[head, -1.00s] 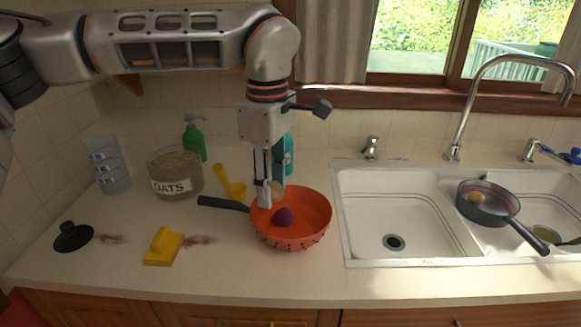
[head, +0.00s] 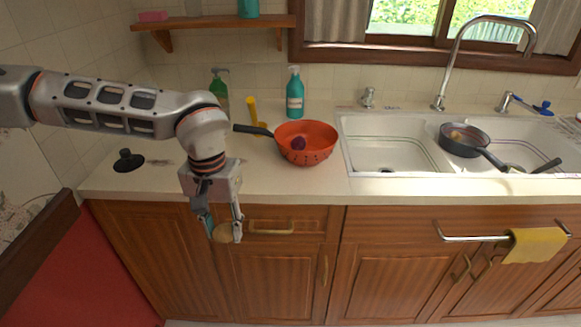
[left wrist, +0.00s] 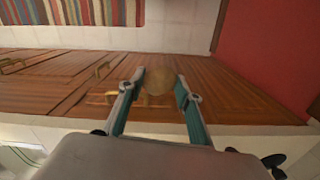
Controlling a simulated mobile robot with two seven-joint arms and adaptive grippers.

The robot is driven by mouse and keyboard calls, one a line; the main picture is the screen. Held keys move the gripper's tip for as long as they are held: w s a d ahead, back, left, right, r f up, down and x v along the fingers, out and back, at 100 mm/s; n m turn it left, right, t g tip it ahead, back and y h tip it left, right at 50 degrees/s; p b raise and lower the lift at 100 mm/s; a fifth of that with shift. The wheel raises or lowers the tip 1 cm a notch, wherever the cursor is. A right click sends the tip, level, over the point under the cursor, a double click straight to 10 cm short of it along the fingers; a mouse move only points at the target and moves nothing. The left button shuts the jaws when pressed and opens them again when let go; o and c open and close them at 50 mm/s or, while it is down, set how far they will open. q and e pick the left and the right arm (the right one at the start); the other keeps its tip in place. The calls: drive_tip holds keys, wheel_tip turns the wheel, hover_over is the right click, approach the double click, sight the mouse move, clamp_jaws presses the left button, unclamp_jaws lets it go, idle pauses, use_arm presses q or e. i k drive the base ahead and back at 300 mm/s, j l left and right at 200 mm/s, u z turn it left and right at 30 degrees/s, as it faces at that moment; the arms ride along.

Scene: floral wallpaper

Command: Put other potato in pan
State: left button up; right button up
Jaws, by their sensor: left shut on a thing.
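My left gripper (head: 225,238) points down in front of the cabinet doors, off the counter's front edge, and is shut on a tan potato (head: 222,232). The potato also shows between the fingers in the left wrist view (left wrist: 158,81). A dark pan (head: 478,152) rests on the sink at the right, with another tan round potato (head: 456,135) inside it. An orange colander (head: 318,138) with a dark handle stands on the counter left of the sink and holds a dark purple round thing (head: 298,143). My right gripper is not in view.
The double sink (head: 385,155) has a tall faucet (head: 452,70). A teal bottle (head: 295,95), a green pump bottle (head: 219,90) and a yellow tool (head: 252,112) stand behind the colander. A black lid (head: 128,161) lies at left. A yellow towel (head: 535,245) hangs below the sink.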

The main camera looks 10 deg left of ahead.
sight(463, 154)
drive_tip(key=i+l+z, duration=0.1)
drive_tip(key=l, duration=0.25)
drive_tip(key=i+l, duration=0.1)
drive_tip(key=l, duration=0.3)
drive_tip(key=i+l+z, duration=0.15)
drive_tip(key=l, duration=0.2)
drive_tip(key=l+z, duration=0.1)
drive_tip(key=l, duration=0.3)
drive_tip(key=i+l+z, duration=0.1)
drive_tip(key=i+l, duration=0.25)
drive_tip(key=l, duration=0.3)
drive_tip(key=k+z, duration=0.05)
